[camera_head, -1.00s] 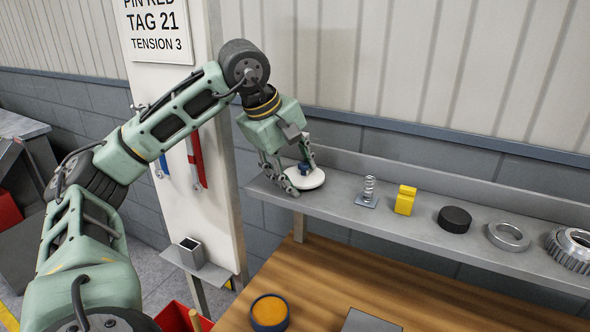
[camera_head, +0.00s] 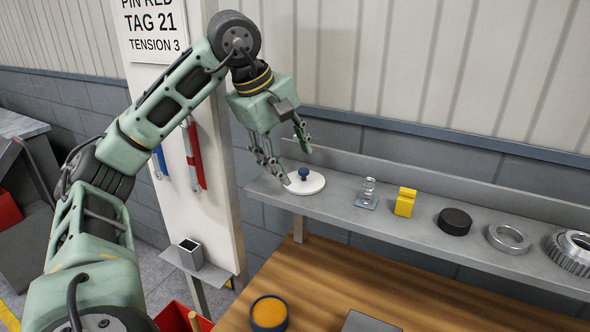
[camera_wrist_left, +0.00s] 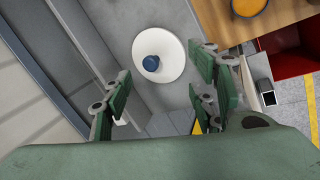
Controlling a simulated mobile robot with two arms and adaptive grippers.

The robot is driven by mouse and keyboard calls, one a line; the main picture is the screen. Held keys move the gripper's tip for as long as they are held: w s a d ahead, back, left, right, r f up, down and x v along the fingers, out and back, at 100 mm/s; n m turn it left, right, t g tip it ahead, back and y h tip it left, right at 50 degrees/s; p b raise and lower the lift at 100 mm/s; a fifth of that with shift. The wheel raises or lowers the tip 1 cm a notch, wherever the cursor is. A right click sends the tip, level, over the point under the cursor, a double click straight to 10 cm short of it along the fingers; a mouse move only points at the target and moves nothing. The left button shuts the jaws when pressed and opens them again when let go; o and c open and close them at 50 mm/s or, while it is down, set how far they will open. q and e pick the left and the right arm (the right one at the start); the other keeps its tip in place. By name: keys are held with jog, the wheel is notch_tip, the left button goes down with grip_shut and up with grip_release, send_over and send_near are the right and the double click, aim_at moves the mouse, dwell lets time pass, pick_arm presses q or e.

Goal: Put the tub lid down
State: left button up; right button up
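The tub lid (camera_head: 317,184) is a white disc with a blue knob. It lies flat on the left end of the grey shelf (camera_head: 400,222). In the left wrist view the lid (camera_wrist_left: 172,50) lies ahead of the spread fingers. My left gripper (camera_head: 291,162) is open and empty, above and slightly left of the lid, apart from its knob. The open fingers also show in the left wrist view (camera_wrist_left: 160,95). A round tub (camera_head: 269,311) with orange contents stands open on the wooden bench below. My right gripper is not in view.
Along the shelf to the right stand a spring (camera_head: 368,190), a yellow block (camera_head: 405,202), a black puck (camera_head: 454,221), a metal ring (camera_head: 508,238) and a gear (camera_head: 572,250). A white tool board (camera_head: 218,215) stands left of the shelf.

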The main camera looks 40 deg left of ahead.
pick_arm(q)
jog(key=p+v, duration=0.2)
jog(key=v, duration=0.6)
jog(key=shift+p, duration=0.35)
jog(key=shift+w+f, duration=0.1)
